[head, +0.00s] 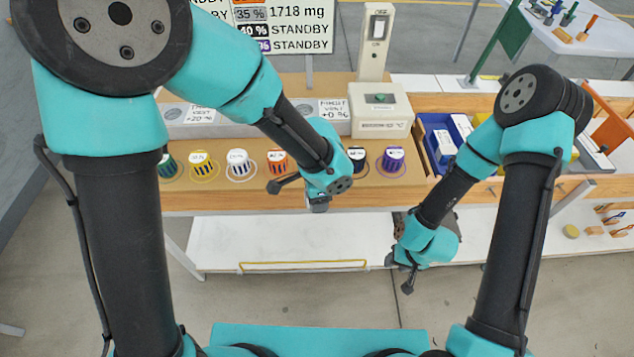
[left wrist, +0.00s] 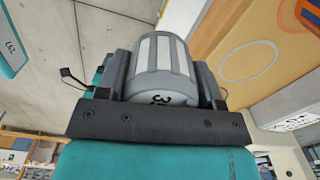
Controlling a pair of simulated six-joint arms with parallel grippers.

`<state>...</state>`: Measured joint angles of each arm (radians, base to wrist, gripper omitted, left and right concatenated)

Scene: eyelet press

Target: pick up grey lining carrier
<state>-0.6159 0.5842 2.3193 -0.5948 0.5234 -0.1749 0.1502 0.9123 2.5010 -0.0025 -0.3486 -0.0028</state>
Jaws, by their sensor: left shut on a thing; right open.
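The grey lining carrier (left wrist: 160,70) has white stripes and a pale end with part of a dark number. In the left wrist view it sits between the two fingers of my left gripper (left wrist: 162,85), which is shut on it. In the head view my left gripper (head: 318,200) hangs at the bench's front edge, right of the orange carrier; the arm mostly hides what it holds. My right gripper (head: 406,274) is open and empty, low in front of the bench.
Green (head: 168,165), yellow (head: 200,163), white-topped (head: 238,162), orange (head: 277,160), dark (head: 357,158) and purple (head: 393,159) carriers stand in a row on the wooden bench (head: 220,199). Behind them is a press (head: 381,108). A blue bin (head: 431,135) is at right.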

